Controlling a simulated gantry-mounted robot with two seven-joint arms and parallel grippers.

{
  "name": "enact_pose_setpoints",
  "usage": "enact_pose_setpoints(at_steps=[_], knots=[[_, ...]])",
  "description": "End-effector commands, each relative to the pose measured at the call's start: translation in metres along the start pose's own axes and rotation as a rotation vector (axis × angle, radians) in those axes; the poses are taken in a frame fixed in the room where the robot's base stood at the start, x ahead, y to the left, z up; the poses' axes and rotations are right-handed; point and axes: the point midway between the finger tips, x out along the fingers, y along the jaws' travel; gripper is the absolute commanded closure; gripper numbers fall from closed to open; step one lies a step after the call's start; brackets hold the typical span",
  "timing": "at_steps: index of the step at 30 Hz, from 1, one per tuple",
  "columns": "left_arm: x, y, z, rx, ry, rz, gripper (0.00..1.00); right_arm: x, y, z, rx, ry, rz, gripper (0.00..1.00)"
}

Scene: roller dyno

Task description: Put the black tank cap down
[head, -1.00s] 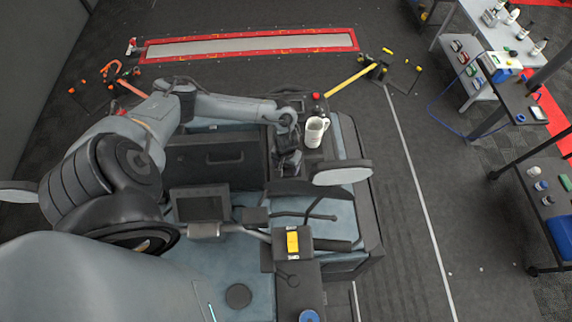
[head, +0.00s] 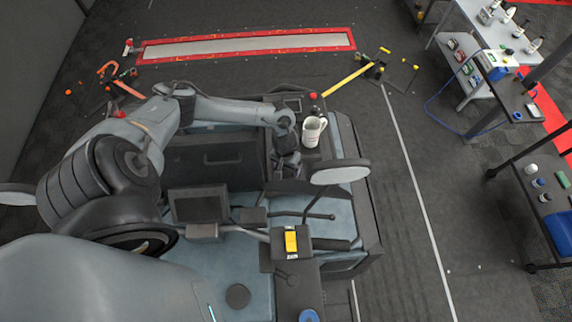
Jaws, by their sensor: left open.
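A flat round black disc (head: 238,296) lies on the blue-grey vehicle surface at the bottom of the head view. It looks like a cap, but I cannot tell whether it is the tank cap. My right gripper is not in view.
A grey oval mirror (head: 341,172) and a dark screen (head: 200,205) stand nearby. A red-framed roller strip (head: 245,46) lies on the floor beyond. Tables with bottles are at the right.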

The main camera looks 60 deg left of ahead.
Motion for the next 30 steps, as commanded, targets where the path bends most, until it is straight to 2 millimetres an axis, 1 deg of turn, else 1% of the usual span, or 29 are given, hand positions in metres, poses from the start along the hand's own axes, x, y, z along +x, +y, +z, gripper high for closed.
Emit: enact_pose_setpoints(at_steps=[1, 5, 8, 11, 21, 24, 30], knots=[[0.006, -0.01, 0.0, -0.004, 0.002, -0.021, 0.0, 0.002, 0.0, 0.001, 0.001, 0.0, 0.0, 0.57], [0.002, -0.01, 0.0, -0.003, 0.003, -0.022, 0.0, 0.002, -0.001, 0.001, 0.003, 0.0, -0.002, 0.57], [-0.007, -0.009, -0.001, -0.003, 0.004, -0.02, 0.0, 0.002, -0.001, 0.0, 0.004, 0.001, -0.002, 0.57], [-0.023, -0.007, -0.001, -0.003, 0.002, -0.014, 0.0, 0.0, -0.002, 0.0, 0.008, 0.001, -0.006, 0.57], [-0.089, -0.004, -0.001, 0.0, 0.004, -0.008, 0.0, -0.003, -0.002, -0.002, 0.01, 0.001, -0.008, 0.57], [-0.104, -0.003, -0.001, 0.0, 0.003, -0.008, 0.0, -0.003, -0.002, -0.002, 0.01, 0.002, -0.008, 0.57], [-0.124, -0.003, -0.001, -0.002, 0.001, -0.007, 0.0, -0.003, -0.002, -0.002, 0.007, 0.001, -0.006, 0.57]])
